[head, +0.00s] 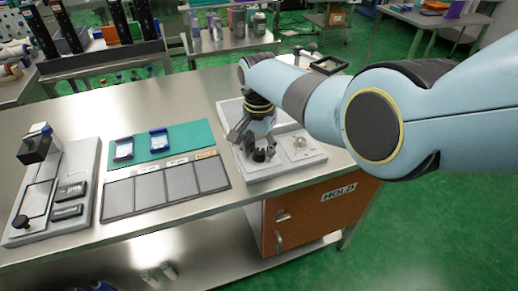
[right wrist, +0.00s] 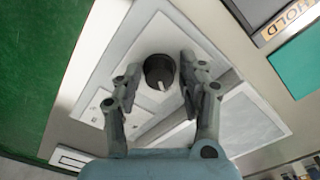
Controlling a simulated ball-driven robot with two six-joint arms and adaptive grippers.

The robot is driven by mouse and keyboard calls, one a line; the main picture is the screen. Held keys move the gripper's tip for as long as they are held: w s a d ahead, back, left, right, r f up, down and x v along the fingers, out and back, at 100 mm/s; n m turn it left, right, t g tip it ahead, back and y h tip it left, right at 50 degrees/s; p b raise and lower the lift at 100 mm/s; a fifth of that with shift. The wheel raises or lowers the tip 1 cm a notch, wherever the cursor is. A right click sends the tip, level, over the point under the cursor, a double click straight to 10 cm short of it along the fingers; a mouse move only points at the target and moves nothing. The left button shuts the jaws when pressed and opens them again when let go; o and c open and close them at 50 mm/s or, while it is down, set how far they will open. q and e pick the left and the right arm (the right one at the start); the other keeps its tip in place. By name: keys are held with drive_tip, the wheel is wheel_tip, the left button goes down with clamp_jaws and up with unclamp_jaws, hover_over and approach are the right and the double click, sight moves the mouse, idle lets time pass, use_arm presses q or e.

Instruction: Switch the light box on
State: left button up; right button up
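The light box (head: 285,172) is a pale grey unit at the right end of the steel table, with a flat panel that also shows in the right wrist view (right wrist: 243,122). A round black knob with a white pointer mark (right wrist: 159,72) stands on it. My right gripper (right wrist: 160,62) is open, with one finger on each side of the knob and a visible gap to it. In the head view my right gripper (head: 256,147) points down over the box's front part and partly hides the knob. My left gripper is not in view.
A green mat (head: 185,136) with two blue-framed pieces lies left of the box, behind a tray of dark grey panels (head: 150,190). A grey fixture (head: 90,160) stands at the far left. An orange cabinet marked HOLD (head: 305,215) is under the table.

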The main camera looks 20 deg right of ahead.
sight(259, 152)
drive_tip(key=shift+o, duration=0.7)
wheel_tip(259, 152, up, 12)
idle(0.4)
